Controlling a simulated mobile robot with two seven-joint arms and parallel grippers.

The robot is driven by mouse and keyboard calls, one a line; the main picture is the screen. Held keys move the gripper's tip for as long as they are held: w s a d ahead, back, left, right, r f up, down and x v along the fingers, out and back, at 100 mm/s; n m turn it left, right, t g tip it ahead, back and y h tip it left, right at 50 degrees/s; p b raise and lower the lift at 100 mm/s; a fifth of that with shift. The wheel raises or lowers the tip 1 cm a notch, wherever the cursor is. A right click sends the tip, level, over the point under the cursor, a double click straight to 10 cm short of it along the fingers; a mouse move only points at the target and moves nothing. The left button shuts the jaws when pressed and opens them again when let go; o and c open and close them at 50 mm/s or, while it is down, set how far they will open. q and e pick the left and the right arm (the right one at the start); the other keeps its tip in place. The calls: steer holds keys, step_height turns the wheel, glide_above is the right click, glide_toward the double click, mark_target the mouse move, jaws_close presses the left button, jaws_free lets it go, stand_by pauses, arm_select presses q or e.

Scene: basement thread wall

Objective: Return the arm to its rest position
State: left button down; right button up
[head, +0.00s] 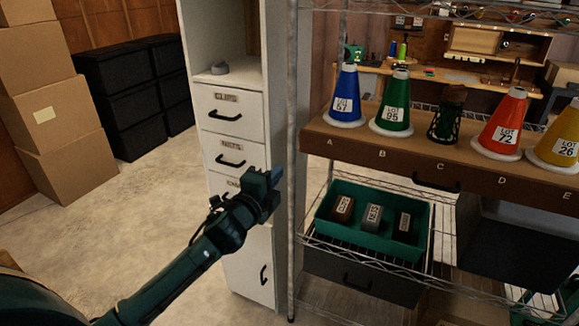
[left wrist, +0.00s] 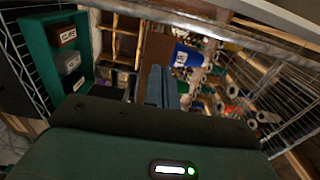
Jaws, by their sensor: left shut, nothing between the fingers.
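My left arm reaches in from the lower left of the head view. Its gripper (head: 277,174) is shut and empty, in front of the white drawer cabinet and left of the shelf's upright post. In the left wrist view the closed fingers (left wrist: 159,86) point up the picture, with nothing between them. My right gripper is not in view.
A wire shelf holds cones, including a blue one (head: 344,97), on a lettered brown ledge (head: 330,137). A green bin (head: 372,241) with small labelled blocks sits below. The white cabinet (head: 229,97) stands close by. Cardboard boxes (head: 62,145) stand at left; floor between is clear.

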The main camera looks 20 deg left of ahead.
arm_select(q)
steer(key=s+d+f+n+g+h+p, duration=0.1)
steer(key=s+d+f+n, duration=0.3)
steer(key=s, duration=0.5)
steer(key=s+d+f+n+g+h+p, duration=0.1)
steer(key=s+d+f+n+g, duration=0.3)
steer(key=s+f, duration=0.5)
steer(key=s+d+f+n+g+p, duration=0.2)
steer(key=s+d+f+n, duration=0.2)
steer(key=s+f+n, duration=0.3)
steer(key=s, duration=0.2)
steer(key=shift+s+d+f+h, duration=0.15)
steer(key=shift+s+h, duration=0.2)
steer(key=shift+h, duration=0.05)
